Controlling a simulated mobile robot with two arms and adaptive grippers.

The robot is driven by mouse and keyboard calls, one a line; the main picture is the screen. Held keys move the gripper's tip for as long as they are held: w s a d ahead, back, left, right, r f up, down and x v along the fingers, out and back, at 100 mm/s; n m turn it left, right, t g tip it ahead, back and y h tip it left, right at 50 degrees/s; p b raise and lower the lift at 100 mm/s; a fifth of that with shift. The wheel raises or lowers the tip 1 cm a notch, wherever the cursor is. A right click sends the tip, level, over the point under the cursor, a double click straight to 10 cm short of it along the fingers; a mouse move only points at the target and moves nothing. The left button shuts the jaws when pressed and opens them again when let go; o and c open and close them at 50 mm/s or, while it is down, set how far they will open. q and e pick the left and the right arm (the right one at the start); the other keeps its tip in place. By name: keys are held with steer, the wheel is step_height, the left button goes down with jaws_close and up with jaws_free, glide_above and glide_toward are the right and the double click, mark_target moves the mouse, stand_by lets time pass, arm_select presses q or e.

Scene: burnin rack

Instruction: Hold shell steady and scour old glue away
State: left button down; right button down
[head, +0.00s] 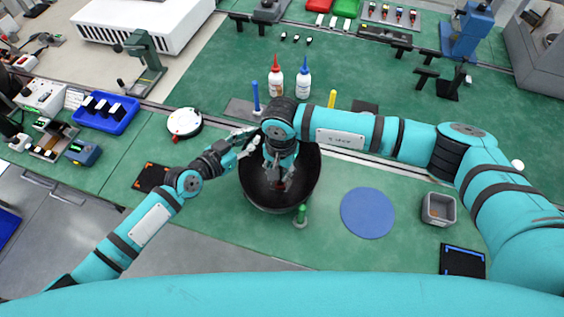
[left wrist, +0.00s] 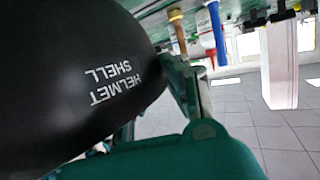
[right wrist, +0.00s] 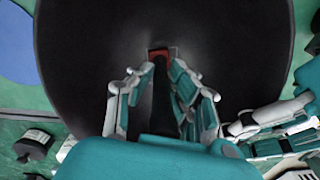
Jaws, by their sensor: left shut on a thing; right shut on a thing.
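The black helmet shell (head: 306,185) sits open side up on the green bench, like a bowl. Its lettered outside shows in the left wrist view (left wrist: 60,70). My left gripper (head: 250,140) is shut on the shell's upper-left rim. My right gripper (head: 278,178) reaches down into the shell from above. In the right wrist view, the right gripper (right wrist: 158,85) is shut on a dark-handled tool (right wrist: 162,105) with a red part (right wrist: 159,52) at its far end. The red end is over the shell's dark inside; I cannot tell if it touches. No glue can be made out.
Green (head: 300,215), blue (head: 256,97) and yellow (head: 331,98) posts stand around the shell. Two bottles (head: 276,80) (head: 303,80) are behind it. A blue round mat (head: 367,213) and grey bin (head: 438,209) lie right. A white round container (head: 184,122) stands left.

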steer(key=shift+a, duration=0.35)
steer(key=shift+w+d+f, duration=0.1)
steer(key=shift+w+d, duration=0.05)
steer(key=shift+w, duration=0.75)
steer(key=shift+w+d+f, duration=0.15)
steer(key=shift+w+d, duration=0.05)
steer(key=shift+w, duration=0.7)
steer(key=shift+w+d+f, duration=0.1)
steer(key=shift+w+d, duration=0.05)
steer(key=shift+w, duration=0.75)
steer(key=shift+f, duration=0.1)
steer(key=shift+s+a+r, duration=0.15)
steer(key=shift+s, duration=0.7)
steer(key=shift+s+a+r, duration=0.1)
steer(key=shift+s+a, duration=0.05)
steer(key=shift+s, duration=0.75)
steer(key=shift+s+a+r, duration=0.15)
steer(key=shift+s, duration=0.7)
steer(key=shift+r, duration=3.3)
